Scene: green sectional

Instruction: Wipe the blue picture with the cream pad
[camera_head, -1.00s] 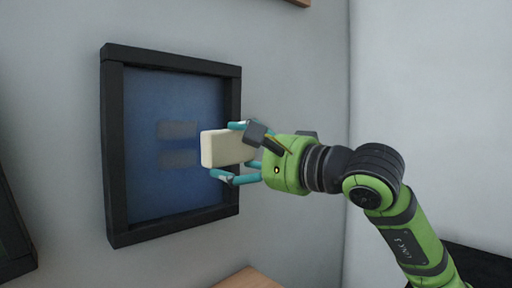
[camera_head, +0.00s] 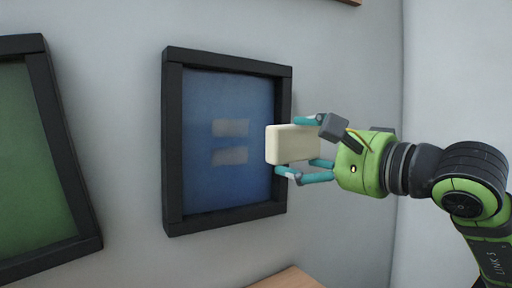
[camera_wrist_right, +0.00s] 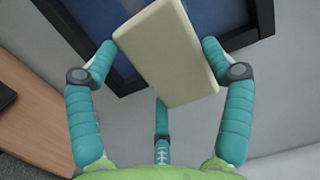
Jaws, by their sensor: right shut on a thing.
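The blue picture (camera_head: 228,185) hangs on the grey wall in a black frame, with two pale grey smudge-like patches near its middle. My right gripper (camera_head: 308,148) is shut on the cream pad (camera_head: 286,145), in front of the picture's right side. The pad overlaps the frame's right edge in the head view; I cannot tell whether it touches the surface. In the right wrist view the pad (camera_wrist_right: 168,52) sits between the teal fingers, with part of the blue picture (camera_wrist_right: 107,17) behind it. My left gripper is not in view.
A green picture (camera_head: 30,160) in a black frame hangs to the left. A wooden surface (camera_head: 288,279) lies below the blue picture. A wall corner is to the right. A wooden edge (camera_head: 352,2) shows at the top.

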